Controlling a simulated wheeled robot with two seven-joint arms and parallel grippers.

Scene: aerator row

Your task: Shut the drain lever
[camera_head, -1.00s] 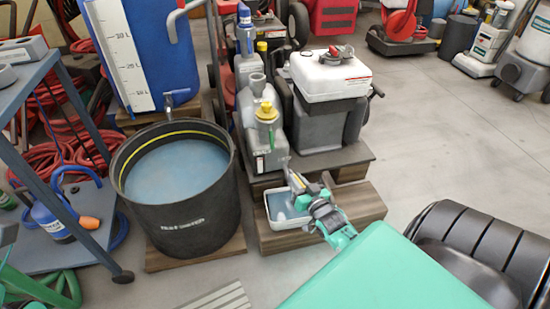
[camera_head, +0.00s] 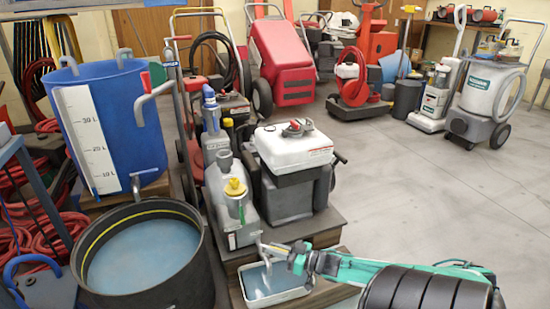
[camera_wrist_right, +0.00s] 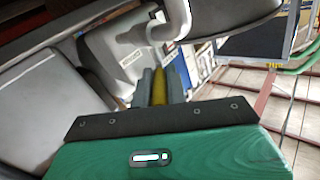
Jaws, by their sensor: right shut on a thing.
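My right gripper (camera_head: 285,252) reaches in from the right, just above the small white tray (camera_head: 258,293) in front of the grey containers. In the right wrist view its two grey fingers (camera_wrist_right: 160,86) are shut on a narrow yellow piece (camera_wrist_right: 159,92), which looks like the drain lever. A grey bent spout (camera_wrist_right: 176,14) shows just beyond the fingertips. In the head view the lever is too small and covered to make out. The tray holds some bluish liquid. My left gripper is not in view.
A black tub (camera_head: 197,285) of bluish water stands left of the tray. A blue graduated tank (camera_head: 143,110) is behind it. The floor at right is open.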

